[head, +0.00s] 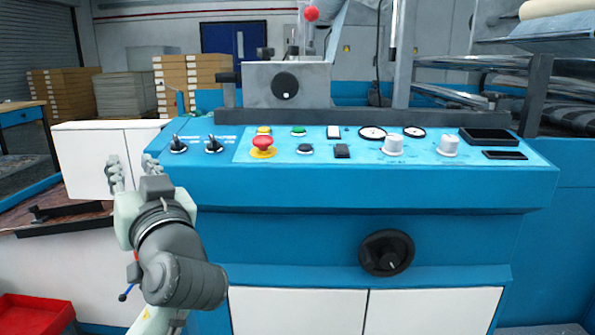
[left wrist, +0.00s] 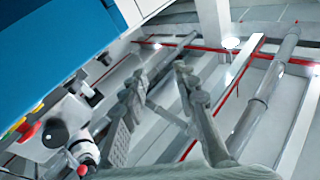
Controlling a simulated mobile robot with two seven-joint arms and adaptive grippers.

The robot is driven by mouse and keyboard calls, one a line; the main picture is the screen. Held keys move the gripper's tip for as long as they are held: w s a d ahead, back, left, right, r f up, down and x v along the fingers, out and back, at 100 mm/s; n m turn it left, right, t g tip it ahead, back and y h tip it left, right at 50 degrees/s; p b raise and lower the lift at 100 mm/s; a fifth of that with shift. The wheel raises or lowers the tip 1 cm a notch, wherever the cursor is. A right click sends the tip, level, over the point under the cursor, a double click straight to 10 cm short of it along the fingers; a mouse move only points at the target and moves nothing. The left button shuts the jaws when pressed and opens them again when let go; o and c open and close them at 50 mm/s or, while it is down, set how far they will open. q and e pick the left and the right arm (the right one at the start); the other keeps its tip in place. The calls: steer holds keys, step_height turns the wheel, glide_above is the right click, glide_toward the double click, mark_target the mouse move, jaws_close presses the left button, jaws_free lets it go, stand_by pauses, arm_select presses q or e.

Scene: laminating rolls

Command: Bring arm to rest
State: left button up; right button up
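My left gripper (head: 132,168) is raised in front of the left end of the blue machine's control panel (head: 225,170). Its two fingers stand apart and nothing is between them. In the left wrist view the same gripper (left wrist: 158,85) shows its fingers spread with an empty gap. The blue panel edge (left wrist: 50,40) fills the upper left of that view. My left arm comes up from the bottom left of the head view, bent, and touches nothing that I can see. My right arm and gripper are not in view.
The panel carries a red emergency button (head: 263,145), black levers (head: 214,145), white knobs (head: 393,145) and gauges. A black handwheel (head: 386,252) sticks out of the machine front. A white cabinet (head: 85,150) stands behind the gripper. A red bin (head: 35,315) is at lower left.

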arm_select(q)
steer(key=a+r+m+y, duration=0.1)
steer(key=a+r+y, duration=0.1)
steer(key=a, duration=0.4)
steer(key=s+a+f+m+g+h, duration=0.1)
steer(key=a+f+m+h, duration=0.15)
steer(key=f, duration=0.75)
steer(key=s+a+f+m+g+h, duration=0.1)
steer(key=s+f+m+g+h, duration=0.15)
steer(key=f, duration=0.65)
steer(key=s+f+m+g+h, duration=0.2)
steer(key=s+f+g+h, duration=0.1)
steer(key=s+f, duration=0.7)
steer(key=s+f+m+g+h, duration=0.35)
steer(key=s+f, duration=0.35)
steer(key=f, duration=0.5)
steer(key=s+d+f+n+h, duration=0.1)
steer(key=d+f+n+h, duration=0.2)
steer(key=d, duration=0.6)
step_height(320, 180, down, 10)
steer(key=s+a+n+g+y+p, duration=0.1)
steer(key=a+g+p, duration=0.1)
steer(key=p, duration=0.3)
steer(key=shift+f+g, duration=0.2)
steer(key=shift+g, duration=0.3)
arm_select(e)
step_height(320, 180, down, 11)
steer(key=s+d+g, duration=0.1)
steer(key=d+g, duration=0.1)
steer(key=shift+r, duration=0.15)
